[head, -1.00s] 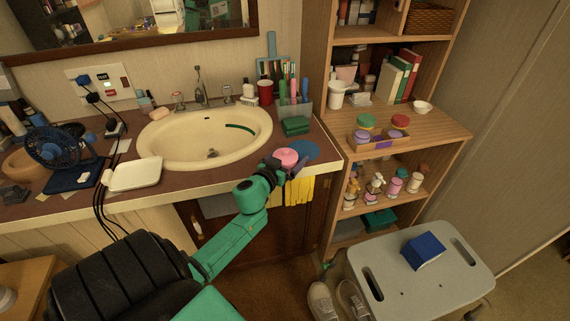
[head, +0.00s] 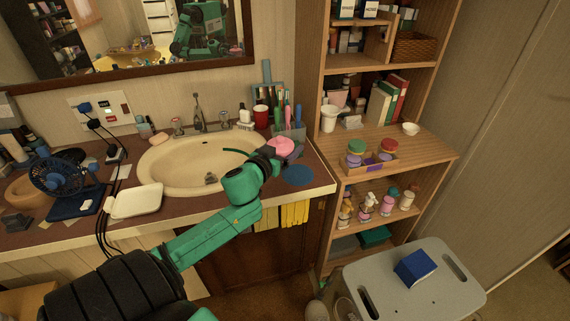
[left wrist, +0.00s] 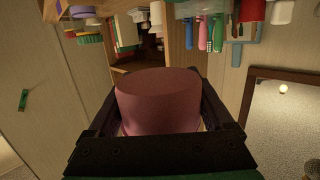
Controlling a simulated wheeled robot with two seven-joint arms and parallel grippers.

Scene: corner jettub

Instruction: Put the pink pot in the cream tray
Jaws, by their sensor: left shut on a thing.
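The pink pot (head: 281,146) is held in my left gripper (head: 278,152), raised above the counter near the right side of the sink. In the left wrist view the pot (left wrist: 160,100) sits between the two dark fingers of my left gripper (left wrist: 160,112), which is shut on it. My right gripper is not in view.
A blue round mat (head: 298,175) lies on the counter below the pot. A red cup (head: 261,116) and a holder with upright tools (head: 288,130) stand behind it. A grey stool (head: 440,285) carries a blue box (head: 415,267).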

